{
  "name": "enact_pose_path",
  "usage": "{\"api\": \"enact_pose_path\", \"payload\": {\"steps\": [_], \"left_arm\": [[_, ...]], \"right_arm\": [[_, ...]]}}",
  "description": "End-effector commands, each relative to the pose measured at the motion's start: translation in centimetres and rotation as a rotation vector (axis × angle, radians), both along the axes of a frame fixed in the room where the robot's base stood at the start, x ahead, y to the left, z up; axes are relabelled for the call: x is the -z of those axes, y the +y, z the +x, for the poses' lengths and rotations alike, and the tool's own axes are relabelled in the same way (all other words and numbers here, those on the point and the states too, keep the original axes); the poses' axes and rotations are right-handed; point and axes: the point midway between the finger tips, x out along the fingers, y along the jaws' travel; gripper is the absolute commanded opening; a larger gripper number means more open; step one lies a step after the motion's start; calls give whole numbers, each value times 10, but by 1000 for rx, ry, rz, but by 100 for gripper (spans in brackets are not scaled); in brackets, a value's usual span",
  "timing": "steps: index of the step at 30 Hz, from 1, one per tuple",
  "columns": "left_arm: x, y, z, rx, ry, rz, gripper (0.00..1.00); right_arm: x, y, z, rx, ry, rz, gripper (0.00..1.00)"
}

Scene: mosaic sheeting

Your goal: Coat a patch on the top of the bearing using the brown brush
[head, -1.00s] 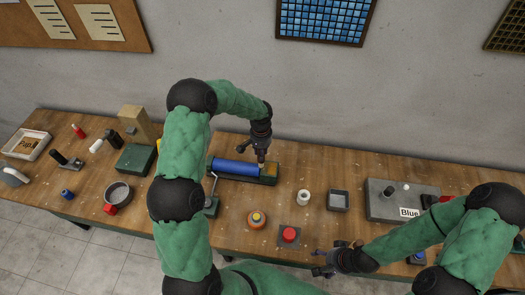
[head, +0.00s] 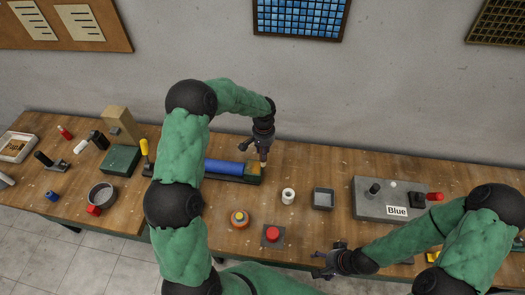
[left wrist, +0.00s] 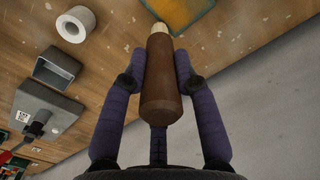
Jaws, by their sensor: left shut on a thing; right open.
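My left gripper (head: 257,149) is shut on the brown brush (left wrist: 160,75). The left wrist view shows its brown handle between the fingers and its cream tip pointing away from the palm. In the head view the tip is just above the right end of a dark bed holding a blue roller (head: 225,167). A yellowish block (head: 252,173) at that end, also at the top of the left wrist view (left wrist: 185,10), may be the bearing; I cannot tell for sure. Contact is also unclear. My right gripper (head: 322,263) is open and empty near the front edge.
A white roll (head: 288,196), grey tray (head: 323,199) and red button (head: 272,234) stand to the right of the bed. A grey box labelled Blue (head: 370,205) is further right. The left side is cluttered.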

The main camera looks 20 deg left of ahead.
Motion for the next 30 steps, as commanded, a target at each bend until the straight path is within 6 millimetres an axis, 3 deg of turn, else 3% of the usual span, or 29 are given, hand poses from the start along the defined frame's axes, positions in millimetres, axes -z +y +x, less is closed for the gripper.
{"api": "enact_pose_path", "payload": {"steps": [1, 18, 30], "left_arm": [[-20, 1, 3, -1, -10, 2, 0], [-69, 0, 2, -1, -7, 1, 0], [-76, 0, 1, 0, -5, 1, 0]], "right_arm": [[-5, 0, 0, -1, 0, 0, 72], [-29, 0, 0, -1, 0, 0, 72], [-31, 0, 0, -1, 0, 0, 72]]}}
